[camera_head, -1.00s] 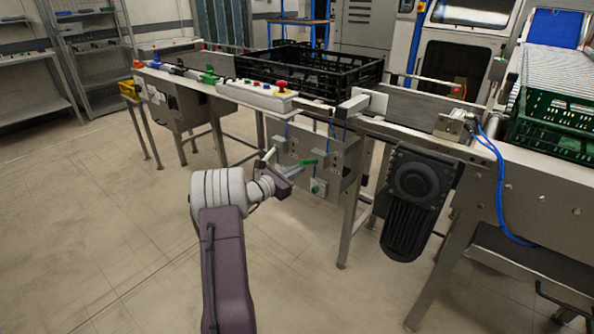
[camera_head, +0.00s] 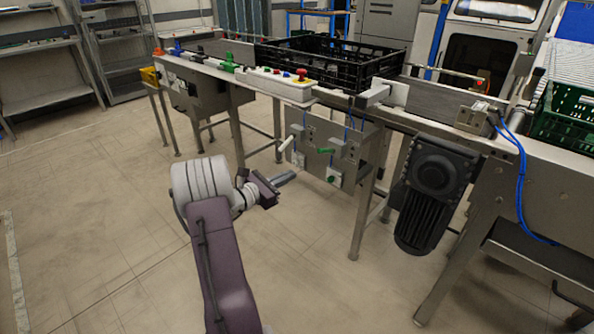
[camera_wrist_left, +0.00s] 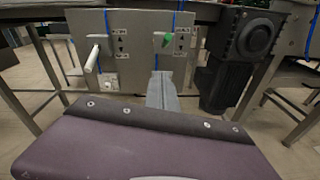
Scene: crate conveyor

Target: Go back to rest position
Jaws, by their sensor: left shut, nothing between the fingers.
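My left gripper (camera_head: 284,179) is in front of the conveyor's lower side, apart from it, with its fingers together and empty. In the left wrist view the closed fingers (camera_wrist_left: 162,90) point toward a grey panel (camera_wrist_left: 135,50) that carries a white handle (camera_wrist_left: 92,60) and a green handle (camera_wrist_left: 167,40). The same white handle (camera_head: 286,143) and green handle (camera_head: 326,151) show under the conveyor in the head view. My right gripper is out of view.
A black crate (camera_head: 330,88) sits on the conveyor behind a button box (camera_head: 275,84). A black motor (camera_head: 432,200) hangs at the right, with a green crate (camera_head: 570,125) beyond. Floor at the left (camera_head: 90,220) is clear.

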